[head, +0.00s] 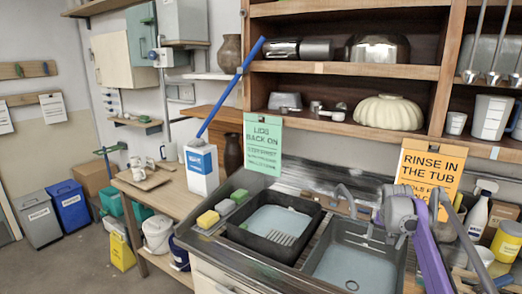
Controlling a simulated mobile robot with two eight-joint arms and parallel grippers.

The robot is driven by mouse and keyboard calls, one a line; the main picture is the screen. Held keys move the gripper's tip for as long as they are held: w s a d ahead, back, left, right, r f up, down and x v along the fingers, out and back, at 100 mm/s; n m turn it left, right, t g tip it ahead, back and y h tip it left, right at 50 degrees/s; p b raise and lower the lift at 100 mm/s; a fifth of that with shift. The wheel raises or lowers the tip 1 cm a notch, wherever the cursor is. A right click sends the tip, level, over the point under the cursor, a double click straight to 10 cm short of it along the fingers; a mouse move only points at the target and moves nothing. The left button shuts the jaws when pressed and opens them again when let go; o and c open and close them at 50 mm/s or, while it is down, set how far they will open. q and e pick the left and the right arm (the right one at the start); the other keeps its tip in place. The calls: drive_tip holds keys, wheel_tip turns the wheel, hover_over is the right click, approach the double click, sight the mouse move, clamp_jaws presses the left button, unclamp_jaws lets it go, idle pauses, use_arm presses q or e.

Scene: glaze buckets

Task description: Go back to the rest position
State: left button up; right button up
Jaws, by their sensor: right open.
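My right arm comes in at the lower right, with purple links and a grey wrist. My right gripper (376,220) is open, above the back edge of the right sink basin (352,266). I see nothing held in it. Its fingers are small and partly merge with the grey metal behind them. My left gripper is not in view. A white bucket (157,233) and a dark blue bucket (180,256) stand low by the wooden table. A yellow tub (507,241) stands at the far right of the counter.
A black tub (262,245) sits in the left sink, with sponges (208,219) beside it. A green sign (263,146) and an orange sign (431,172) hang from the shelf. A spray bottle (478,212) stands right of my arm. Open floor lies at lower left.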

drive_tip(key=s+a+r+n+y, duration=0.1)
drive_tip(key=s+a+r+n, duration=0.15)
drive_tip(key=s+a, duration=1.3)
drive_tip(key=s+a+f+n, duration=0.1)
drive_tip(key=s+f, duration=0.3)
drive_tip(key=s, duration=0.4)
drive_tip(key=s+a+f+n+t, duration=0.1)
drive_tip(key=s+a+f, duration=0.2)
drive_tip(key=s+f, duration=0.2)
drive_tip(key=s+a+f+n+y, duration=0.1)
drive_tip(key=s+f, duration=0.4)
drive_tip(key=s, duration=0.6)
drive_tip(key=shift+a+t, duration=0.3)
drive_tip(key=shift+a, duration=0.45)
drive_tip(key=shift+n, duration=0.25)
